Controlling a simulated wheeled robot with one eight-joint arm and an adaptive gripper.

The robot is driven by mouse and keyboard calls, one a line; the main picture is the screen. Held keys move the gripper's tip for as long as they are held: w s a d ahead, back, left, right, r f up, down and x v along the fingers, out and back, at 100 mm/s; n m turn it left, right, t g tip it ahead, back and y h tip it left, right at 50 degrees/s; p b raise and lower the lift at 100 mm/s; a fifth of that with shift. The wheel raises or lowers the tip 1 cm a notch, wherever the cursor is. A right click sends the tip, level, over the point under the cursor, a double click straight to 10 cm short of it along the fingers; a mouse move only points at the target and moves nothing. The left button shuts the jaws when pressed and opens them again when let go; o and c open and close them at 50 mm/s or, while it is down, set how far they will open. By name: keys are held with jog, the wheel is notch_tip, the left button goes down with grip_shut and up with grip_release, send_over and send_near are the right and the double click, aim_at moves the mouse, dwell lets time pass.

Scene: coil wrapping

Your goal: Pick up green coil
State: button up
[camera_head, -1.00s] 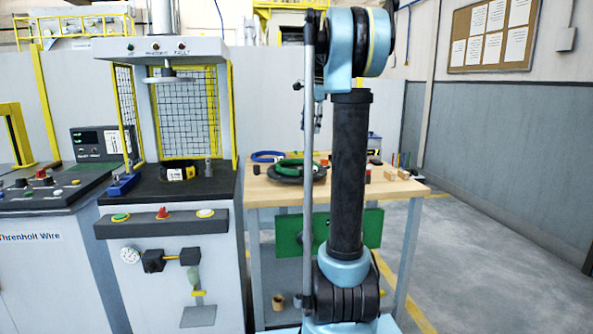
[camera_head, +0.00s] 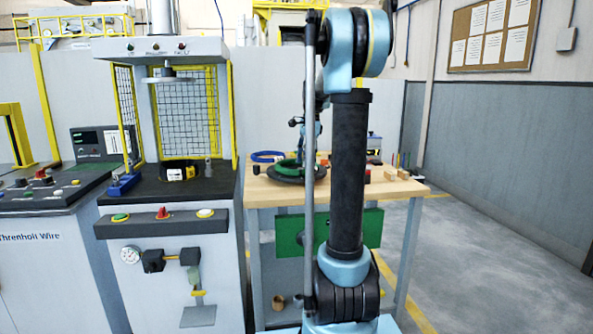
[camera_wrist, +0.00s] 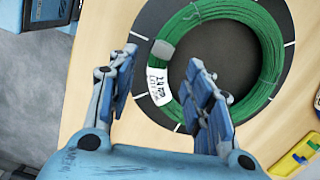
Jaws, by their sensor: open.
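The green coil (camera_wrist: 271,48) lies flat on a round dark turntable (camera_wrist: 288,22) with white marks, on a wooden table. A white label tag (camera_wrist: 158,84) and a grey band (camera_wrist: 162,49) wrap its near left side. My gripper (camera_wrist: 166,82) is open, with its two fingers on either side of the tagged part of the coil in the wrist view. I cannot tell how far above the coil the fingertips are. In the head view the green coil (camera_head: 288,163) shows partly, behind my arm.
A blue coil (camera_head: 268,156) lies at the back left of the wooden table (camera_head: 262,194). A yellow and blue object (camera_wrist: 295,155) lies right of the turntable. A caged press (camera_head: 187,115) with a dark coil stands left of the table. Small wooden blocks (camera_head: 390,174) sit at the right.

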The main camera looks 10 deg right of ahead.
jog(key=shift+a+f, duration=0.15)
jog(key=shift+f, duration=0.8)
jog(key=shift+a+f, duration=0.1)
jog(key=shift+f, duration=0.8)
jog(key=shift+c, duration=0.2)
grip_shut()
jog(key=shift+r, duration=0.15)
